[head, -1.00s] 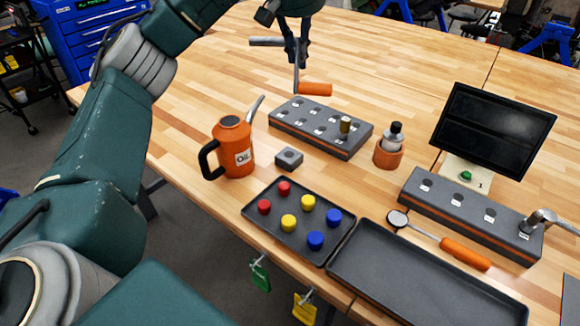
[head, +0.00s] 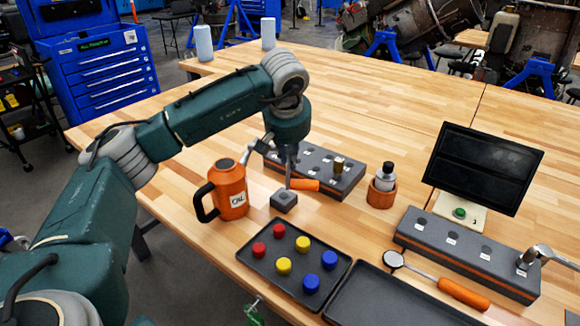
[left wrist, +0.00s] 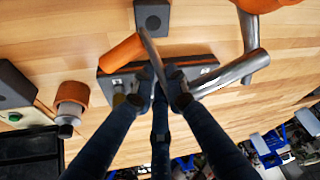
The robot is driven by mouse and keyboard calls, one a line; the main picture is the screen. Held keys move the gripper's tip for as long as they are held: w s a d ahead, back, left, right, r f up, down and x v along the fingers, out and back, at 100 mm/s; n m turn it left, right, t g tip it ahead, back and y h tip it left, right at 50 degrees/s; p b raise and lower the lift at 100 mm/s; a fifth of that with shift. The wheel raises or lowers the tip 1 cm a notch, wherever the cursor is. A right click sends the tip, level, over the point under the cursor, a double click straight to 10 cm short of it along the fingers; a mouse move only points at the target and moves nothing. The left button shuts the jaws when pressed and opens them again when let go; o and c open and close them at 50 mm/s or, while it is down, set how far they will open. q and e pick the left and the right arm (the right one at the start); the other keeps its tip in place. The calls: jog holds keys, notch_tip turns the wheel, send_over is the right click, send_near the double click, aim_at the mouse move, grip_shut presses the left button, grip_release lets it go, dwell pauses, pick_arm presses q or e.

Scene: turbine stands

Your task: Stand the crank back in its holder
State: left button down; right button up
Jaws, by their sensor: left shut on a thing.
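My left gripper (head: 289,158) is shut on the crank and points down over the work table. The crank's orange handle (head: 305,185) sticks out to the right just behind a small grey block with a hole (head: 284,202). The small grey block (left wrist: 152,16) shows just past the bend. I cannot tell the height gap. My right gripper is out of view.
The orange oil can (head: 230,190) stands close left of the small block. A long grey stand with holes (head: 345,177) lies behind the crank. A tray of coloured knobs (head: 293,266) is in front. A bottle in an orange cup (head: 382,187) stands right.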

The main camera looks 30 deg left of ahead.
aim_at(290, 179)
pick_arm(q)
notch_tip(290, 179, down, 3)
jog(key=shift+f, duration=0.1)
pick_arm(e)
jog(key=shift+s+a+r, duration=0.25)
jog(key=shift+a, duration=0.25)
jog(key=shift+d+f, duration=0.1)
pick_arm(q)
jog(key=shift+f, duration=0.35)
jog(key=c, duration=1.7)
grip_release()
jog(key=shift+c, duration=0.2)
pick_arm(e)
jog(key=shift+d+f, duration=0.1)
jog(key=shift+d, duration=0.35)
